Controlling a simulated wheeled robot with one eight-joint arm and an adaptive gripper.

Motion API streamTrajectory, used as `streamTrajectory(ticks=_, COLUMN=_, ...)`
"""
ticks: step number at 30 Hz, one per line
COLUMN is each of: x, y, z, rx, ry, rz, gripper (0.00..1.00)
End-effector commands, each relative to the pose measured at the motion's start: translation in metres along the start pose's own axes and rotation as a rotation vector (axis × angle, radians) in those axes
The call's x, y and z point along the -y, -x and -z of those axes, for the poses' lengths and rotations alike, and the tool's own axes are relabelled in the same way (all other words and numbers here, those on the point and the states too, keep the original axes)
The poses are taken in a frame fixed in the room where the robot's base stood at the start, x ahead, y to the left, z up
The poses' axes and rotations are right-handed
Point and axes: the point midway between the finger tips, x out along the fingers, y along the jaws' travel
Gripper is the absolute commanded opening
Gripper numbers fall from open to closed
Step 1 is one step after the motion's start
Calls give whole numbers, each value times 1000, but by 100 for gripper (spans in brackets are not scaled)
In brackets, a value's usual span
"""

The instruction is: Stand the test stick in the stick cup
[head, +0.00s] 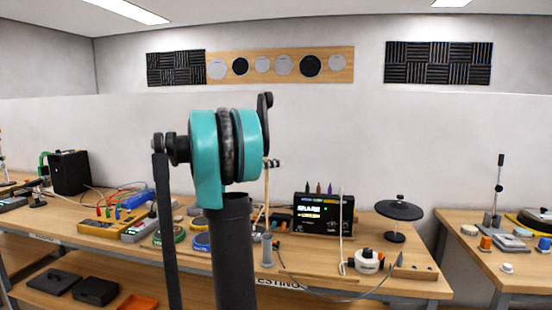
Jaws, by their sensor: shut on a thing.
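A thin, pale tan test stick (267,195) stands nearly upright just right of my teal and black arm. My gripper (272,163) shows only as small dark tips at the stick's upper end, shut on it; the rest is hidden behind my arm. A narrow grey stick cup (267,251) stands on the bench directly below the stick in the picture. The stick's lower end meets the cup's mouth in this view. I cannot tell whether it is inside, above or behind the cup.
The wooden bench (418,285) holds a black display box (323,214), a black disc stand (398,212), a white roll (367,261) and a thin pale rod (341,228). A cable curves right of the cup. A yellow meter (118,228) lies left.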

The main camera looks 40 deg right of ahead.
Motion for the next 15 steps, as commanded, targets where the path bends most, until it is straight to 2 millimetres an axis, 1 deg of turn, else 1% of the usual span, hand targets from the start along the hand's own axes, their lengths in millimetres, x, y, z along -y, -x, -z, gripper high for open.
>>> streamTrajectory(ticks=15, x=0, y=0, z=47, rx=0, ry=0, rz=0, gripper=0)
